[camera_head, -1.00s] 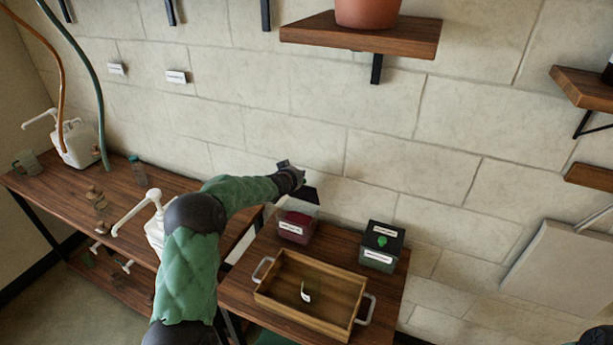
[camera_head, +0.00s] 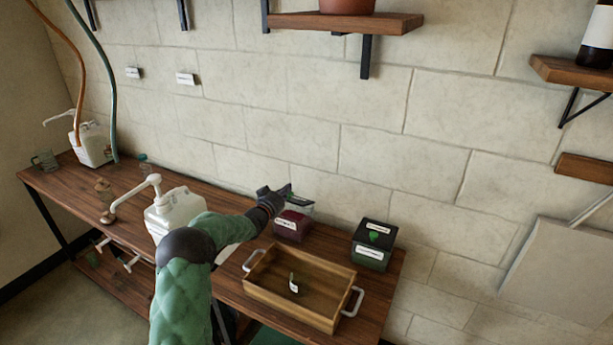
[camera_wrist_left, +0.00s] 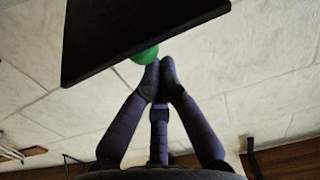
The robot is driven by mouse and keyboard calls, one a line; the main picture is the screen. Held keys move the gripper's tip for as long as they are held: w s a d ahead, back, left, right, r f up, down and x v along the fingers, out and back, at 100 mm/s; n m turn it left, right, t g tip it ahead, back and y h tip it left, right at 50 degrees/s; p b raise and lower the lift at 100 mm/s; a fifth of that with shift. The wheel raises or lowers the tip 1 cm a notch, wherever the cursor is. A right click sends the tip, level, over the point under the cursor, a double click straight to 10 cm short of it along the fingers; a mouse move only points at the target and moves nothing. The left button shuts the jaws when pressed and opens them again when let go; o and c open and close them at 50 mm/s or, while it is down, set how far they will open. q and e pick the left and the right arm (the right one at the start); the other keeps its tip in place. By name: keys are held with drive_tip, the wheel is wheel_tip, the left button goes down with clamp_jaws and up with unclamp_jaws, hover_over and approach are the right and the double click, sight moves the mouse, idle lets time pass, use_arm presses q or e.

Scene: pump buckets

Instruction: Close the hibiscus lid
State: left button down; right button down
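The hibiscus box (camera_head: 291,226) is a dark red container with a white label on the back part of the right-hand table. Its contents and much of its top are hidden by my left gripper (camera_head: 285,190), which is at the box's upper left. In the left wrist view, a dark flat lid (camera_wrist_left: 125,28) with a green knob (camera_wrist_left: 144,54) spans the top. The fingertips of my left gripper (camera_wrist_left: 160,72) are together just below the knob; whether they touch it is unclear. Nothing shows held between them. The lid is not fully down. My right gripper is out of view.
A dark box (camera_head: 373,244) with a green emblem stands to the right. A wooden tray (camera_head: 262,297) with metal handles lies in front, holding a small labelled item. A white pump bucket (camera_head: 172,212) stands to the left. The stone wall is close behind.

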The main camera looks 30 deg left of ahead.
use_arm(q)
drive_tip(key=s+f+b, duration=0.3)
drive_tip(key=s+f, duration=0.1)
drive_tip(key=f, duration=0.3)
drive_tip(key=shift+f, duration=0.25)
drive_tip(key=shift+d, duration=0.1)
idle(0.4)
drive_tip(key=shift+s, duration=0.1)
drive_tip(key=s, duration=0.3)
drive_tip(key=s+r, duration=0.1)
drive_tip(key=s, duration=0.3)
drive_tip(key=s+r, duration=0.1)
drive_tip(key=s, duration=0.3)
drive_tip(key=shift+s+d+r, duration=0.2)
drive_tip(key=shift+d, duration=0.1)
